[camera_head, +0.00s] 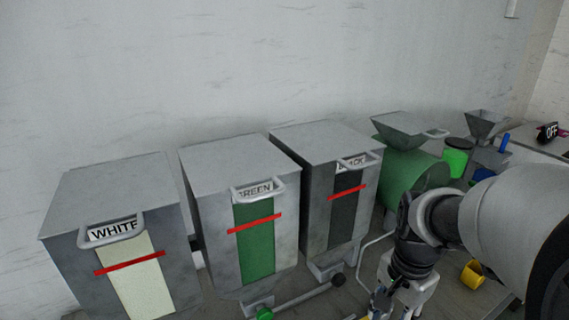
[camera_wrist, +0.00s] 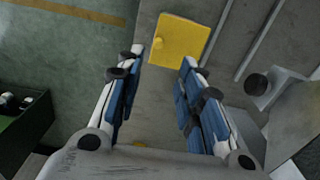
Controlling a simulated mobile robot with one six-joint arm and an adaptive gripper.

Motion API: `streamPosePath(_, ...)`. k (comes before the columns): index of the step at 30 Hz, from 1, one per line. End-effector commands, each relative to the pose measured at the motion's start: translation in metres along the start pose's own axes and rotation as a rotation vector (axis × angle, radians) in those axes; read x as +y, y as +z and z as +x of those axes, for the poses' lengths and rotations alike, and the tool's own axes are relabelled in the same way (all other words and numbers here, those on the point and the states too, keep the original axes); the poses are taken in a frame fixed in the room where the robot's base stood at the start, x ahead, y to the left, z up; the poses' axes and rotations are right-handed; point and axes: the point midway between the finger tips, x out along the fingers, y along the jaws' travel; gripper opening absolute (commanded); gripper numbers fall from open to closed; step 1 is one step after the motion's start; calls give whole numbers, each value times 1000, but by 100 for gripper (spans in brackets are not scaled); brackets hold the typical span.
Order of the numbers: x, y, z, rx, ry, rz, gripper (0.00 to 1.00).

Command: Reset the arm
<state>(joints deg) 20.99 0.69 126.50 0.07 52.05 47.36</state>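My arm comes in from the right of the head view. My gripper (camera_head: 392,300) points downward near the bottom edge there, in front of the green machine. In the wrist view my gripper (camera_wrist: 157,66) shows two blue-padded fingers spread apart with nothing between them. Beyond the fingertips a yellow square plate or container (camera_wrist: 180,42) stands on a grey surface, apart from the fingers. A yellow item also shows in the head view (camera_head: 473,273), right of my wrist.
Three grey bins stand in a row: WHITE (camera_head: 75,262), GREEN (camera_head: 217,257) and BLACK (camera_head: 315,222). A green machine with a hopper (camera_head: 404,130) stands right of them. A bright green container (camera_head: 457,158) is farther back. A dark box (camera_wrist: 36,125) lies left in the wrist view.

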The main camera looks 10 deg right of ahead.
Motion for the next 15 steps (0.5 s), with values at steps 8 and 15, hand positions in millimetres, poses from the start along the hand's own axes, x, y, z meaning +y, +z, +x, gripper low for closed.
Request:
streamPosePath(8,9,68,-55,131,-121,-500,34)
streamPosePath(15,33,124,-80,278,-210,-977,34)
